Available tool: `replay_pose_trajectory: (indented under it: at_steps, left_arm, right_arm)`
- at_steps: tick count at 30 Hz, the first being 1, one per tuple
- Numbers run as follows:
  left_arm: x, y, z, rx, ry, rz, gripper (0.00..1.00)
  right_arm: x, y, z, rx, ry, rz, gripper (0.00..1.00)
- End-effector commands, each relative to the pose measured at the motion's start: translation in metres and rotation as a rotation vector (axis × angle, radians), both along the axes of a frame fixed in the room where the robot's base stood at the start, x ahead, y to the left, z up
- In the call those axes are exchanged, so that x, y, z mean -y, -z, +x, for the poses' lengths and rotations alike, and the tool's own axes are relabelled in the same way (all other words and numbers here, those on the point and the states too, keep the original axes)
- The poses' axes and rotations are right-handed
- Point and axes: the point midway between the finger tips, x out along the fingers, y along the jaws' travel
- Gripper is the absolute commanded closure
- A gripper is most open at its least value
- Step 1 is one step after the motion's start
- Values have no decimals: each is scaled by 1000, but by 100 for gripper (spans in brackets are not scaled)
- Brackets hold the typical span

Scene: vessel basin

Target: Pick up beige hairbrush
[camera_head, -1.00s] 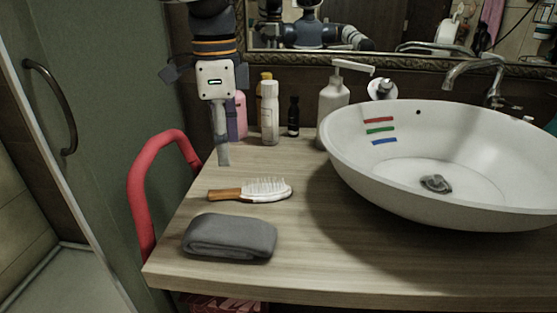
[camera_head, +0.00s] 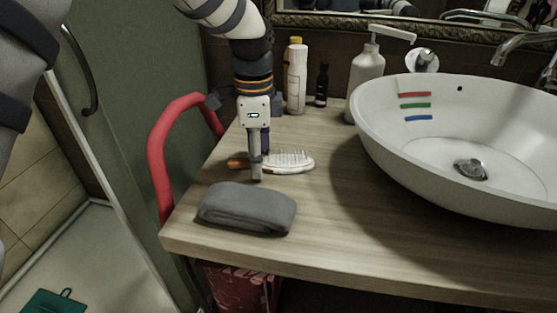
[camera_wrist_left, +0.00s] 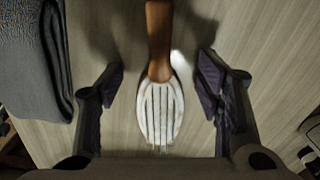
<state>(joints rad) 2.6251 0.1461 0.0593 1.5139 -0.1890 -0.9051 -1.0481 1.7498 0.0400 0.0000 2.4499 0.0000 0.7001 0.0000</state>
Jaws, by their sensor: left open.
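The hairbrush (camera_head: 290,161) lies bristles up on the wooden counter, with a white and beige head and a brown wooden handle pointing left. My left gripper (camera_head: 257,166) points down at it in the head view and hides the part where the handle meets the head. In the left wrist view the brush (camera_wrist_left: 160,108) lies between the two open fingers of my left gripper (camera_wrist_left: 160,90), with a gap on each side. The handle runs up out of that view. My right gripper is not in view.
A folded grey towel (camera_head: 246,208) lies just in front of the brush. The white basin (camera_head: 400,165) stands to the right, with bare counter between. Bottles (camera_head: 297,80) and a soap dispenser (camera_head: 367,72) stand behind. A red rail (camera_head: 160,150) curves at the left edge.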

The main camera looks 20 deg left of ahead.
Motion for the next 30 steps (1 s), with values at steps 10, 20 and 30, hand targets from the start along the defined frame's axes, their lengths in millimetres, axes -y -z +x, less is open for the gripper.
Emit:
replay_pose_trajectory:
  at_steps: [10,20,30]
  left_arm:
    - [0,-1,0,0,0,0,99]
    - [0,-1,0,0,0,0,100]
    - [4,-55,-13,11,1,0,100]
  right_arm:
    - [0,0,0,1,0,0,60]
    - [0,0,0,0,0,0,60]
    - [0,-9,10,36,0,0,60]
